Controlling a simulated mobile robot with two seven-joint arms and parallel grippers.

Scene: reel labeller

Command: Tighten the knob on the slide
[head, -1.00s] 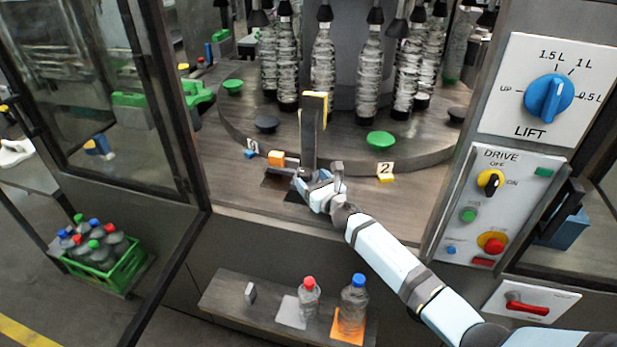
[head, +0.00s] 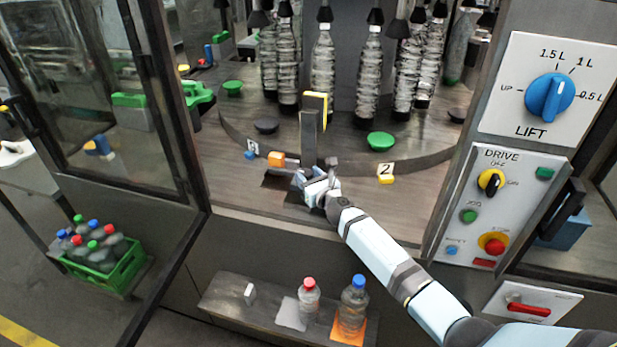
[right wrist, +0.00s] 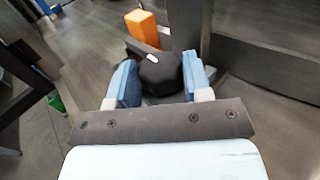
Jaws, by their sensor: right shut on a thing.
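The slide's knob (right wrist: 160,74) is black and lobed, with a white mark on its rim. In the right wrist view it sits between the two blue fingers of my right gripper (right wrist: 160,82), which is shut on it. In the head view the right gripper (head: 312,183) is at the foot of the dark upright post (head: 309,138) and hides most of the knob. An orange block (head: 277,159) sits just left of the post; it also shows in the right wrist view (right wrist: 143,26). My left gripper is not in view.
A round table (head: 340,147) with bottles stands behind the post. A control panel (head: 500,205) with a lift dial (head: 549,99) is at the right. A shelf (head: 225,297) below holds two bottles. An open glass door (head: 190,190) stands at the left.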

